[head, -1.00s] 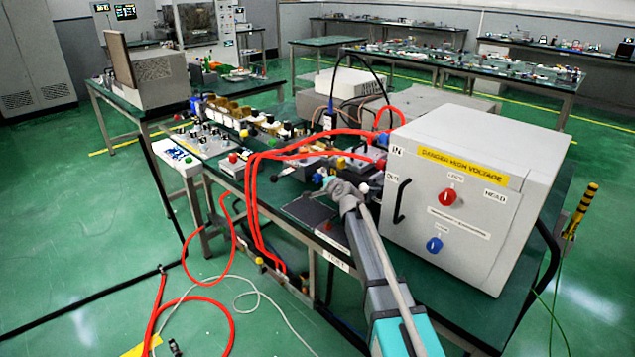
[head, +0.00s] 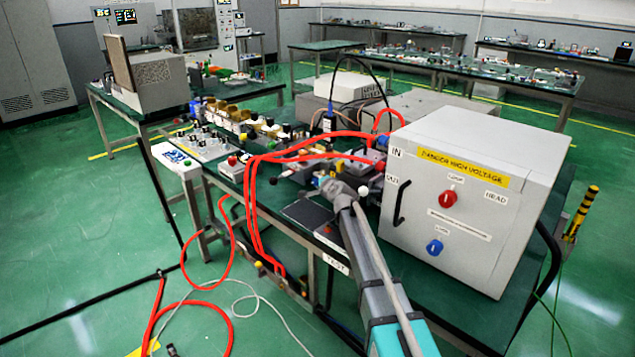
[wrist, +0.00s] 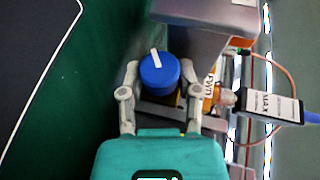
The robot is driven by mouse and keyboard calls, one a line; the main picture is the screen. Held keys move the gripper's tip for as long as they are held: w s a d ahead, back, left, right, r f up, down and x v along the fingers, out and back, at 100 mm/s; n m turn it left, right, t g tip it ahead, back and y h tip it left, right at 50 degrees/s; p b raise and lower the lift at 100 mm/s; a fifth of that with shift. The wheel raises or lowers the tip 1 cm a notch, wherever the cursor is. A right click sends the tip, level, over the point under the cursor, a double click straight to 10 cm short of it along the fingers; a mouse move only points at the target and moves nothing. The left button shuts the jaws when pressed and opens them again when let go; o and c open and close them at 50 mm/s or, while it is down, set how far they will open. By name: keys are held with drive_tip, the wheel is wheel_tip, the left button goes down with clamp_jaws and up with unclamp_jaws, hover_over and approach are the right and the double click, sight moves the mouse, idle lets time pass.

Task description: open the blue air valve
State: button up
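The blue air valve (wrist: 159,74) shows in the wrist view as a round blue knob with a white bar on top. My gripper (wrist: 158,82) is open, with one grey finger on each side of the knob. I cannot tell whether either finger touches it. In the head view my gripper (head: 334,187) is low over the bench, left of the white high-voltage cabinet. I cannot make out the valve clearly there, as the gripper and clutter cover that spot.
The white cabinet (head: 478,190) carries a red knob (head: 448,198) and another blue knob (head: 434,247). Red hoses (head: 251,190) loop over the bench edge. A grey box (wrist: 205,30) stands close beyond the valve in the wrist view. A dark panel (wrist: 35,60) lies to the left.

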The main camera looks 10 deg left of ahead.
clamp_jaws()
drive_tip(key=shift+r+g+h+p, duration=0.2)
drive_tip(key=shift+g+h+p, duration=0.1)
drive_tip(key=shift+p, duration=0.45)
drive_tip(key=shift+f+g+p, duration=0.15)
drive_tip(key=shift+g+p, duration=0.15)
drive_tip(key=shift+p, duration=0.1)
drive_tip(key=o, duration=0.7)
unclamp_jaws()
drive_tip(key=shift+o, duration=0.2)
drive_tip(key=shift+f+t+b, duration=0.2)
drive_tip(key=shift+t+b, duration=0.4)
drive_tip(key=shift+b, duration=0.7)
